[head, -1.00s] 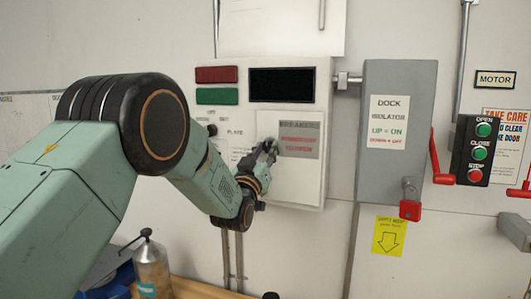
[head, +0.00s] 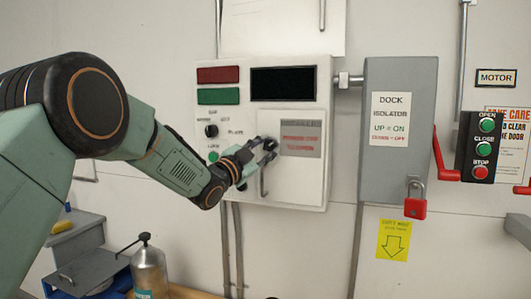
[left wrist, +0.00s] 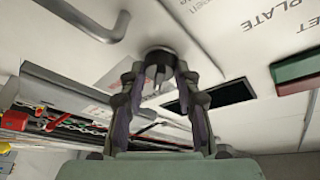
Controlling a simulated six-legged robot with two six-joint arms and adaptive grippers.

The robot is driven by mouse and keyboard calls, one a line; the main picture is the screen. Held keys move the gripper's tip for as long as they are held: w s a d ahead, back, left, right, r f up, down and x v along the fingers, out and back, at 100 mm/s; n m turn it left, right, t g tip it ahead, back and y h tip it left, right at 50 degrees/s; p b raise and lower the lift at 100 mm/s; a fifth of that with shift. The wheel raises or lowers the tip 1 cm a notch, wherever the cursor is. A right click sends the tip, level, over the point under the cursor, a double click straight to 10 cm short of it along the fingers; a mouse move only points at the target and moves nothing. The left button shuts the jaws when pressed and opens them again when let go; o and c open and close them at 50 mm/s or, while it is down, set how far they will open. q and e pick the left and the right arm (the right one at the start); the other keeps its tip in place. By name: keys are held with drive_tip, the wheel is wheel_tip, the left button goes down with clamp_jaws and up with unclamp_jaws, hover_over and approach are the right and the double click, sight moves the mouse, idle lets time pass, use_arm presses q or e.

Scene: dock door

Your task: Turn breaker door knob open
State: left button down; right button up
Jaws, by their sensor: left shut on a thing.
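The breaker door (head: 297,180) is a white panel with a grey and red label on the right part of the white control box. It looks closed. Its dark round knob (left wrist: 160,58) shows between my fingers in the left wrist view. My left gripper (head: 268,150) reaches in from the left and is shut on this knob, its two fingers on either side of it. In the head view the fingers largely hide the knob. A grey bar handle (head: 263,182) is just below the gripper; it also shows in the left wrist view (left wrist: 95,28). My right gripper is not in view.
The control box has a black selector (head: 211,131), red and green plates and a dark display (head: 283,84). The grey dock isolator (head: 396,150) with a red padlock (head: 415,207) stands to the right. A metal bottle (head: 149,268) stands below left.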

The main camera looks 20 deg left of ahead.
use_arm(q)
drive_tip(key=m, duration=0.1)
drive_tip(key=m+g, duration=0.1)
drive_tip(key=m, duration=0.2)
drive_tip(key=shift+r+g+h, duration=0.25)
drive_tip(key=shift+g+h, duration=0.05)
drive_tip(key=shift+h, duration=0.1)
drive_tip(key=shift+m+g+p, duration=0.3)
drive_tip(key=shift+m+g, duration=0.4)
drive_tip(key=shift+m, duration=1.1)
drive_tip(key=c, duration=1)
unclamp_jaws()
drive_tip(key=shift+o, duration=0.2)
drive_tip(key=v, duration=1.2)
